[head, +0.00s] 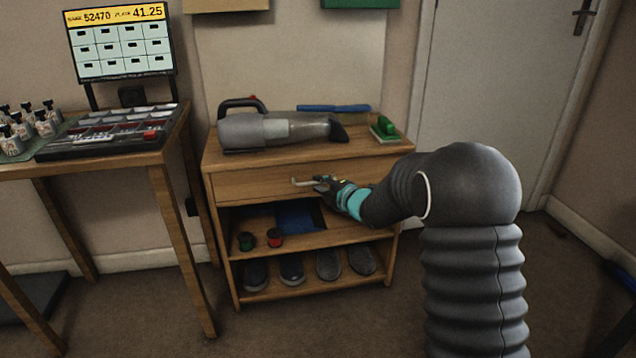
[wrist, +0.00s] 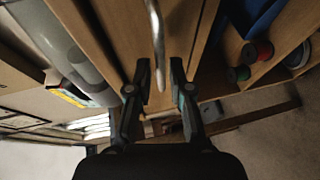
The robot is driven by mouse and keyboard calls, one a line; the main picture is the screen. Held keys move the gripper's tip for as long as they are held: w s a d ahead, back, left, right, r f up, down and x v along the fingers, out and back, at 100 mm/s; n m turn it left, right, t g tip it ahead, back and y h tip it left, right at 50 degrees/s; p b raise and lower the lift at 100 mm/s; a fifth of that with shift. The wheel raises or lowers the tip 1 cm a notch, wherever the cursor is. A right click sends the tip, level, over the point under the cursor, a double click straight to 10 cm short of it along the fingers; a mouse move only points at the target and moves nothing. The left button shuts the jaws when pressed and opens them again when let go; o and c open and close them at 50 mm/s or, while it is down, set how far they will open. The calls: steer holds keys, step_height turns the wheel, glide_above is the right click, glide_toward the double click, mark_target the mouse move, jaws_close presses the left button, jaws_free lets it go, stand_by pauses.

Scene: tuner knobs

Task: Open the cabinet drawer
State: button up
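The wooden cabinet (head: 217,163) stands against the back wall. Its drawer (head: 245,185) is below the top and looks closed, with its front in line with the cabinet. A pale metal bar handle (head: 300,183) is on the drawer front; it also shows in the wrist view (wrist: 155,40). My gripper (head: 322,183) is at the handle's right part in the head view. In the wrist view my gripper (wrist: 161,85) is open, with one finger on each side of the handle's end and gaps visible. Part of the drawer front is hidden behind my arm.
A handheld vacuum (head: 270,130), a blue brush (head: 335,108) and a green block (head: 384,128) lie on the cabinet top. Spools (head: 275,238) and shoes (head: 292,268) fill the open shelves. A wooden table (head: 160,160) stands left; a door (head: 500,90) is right.

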steer(key=shift+x, duration=1.35)
jaws_close()
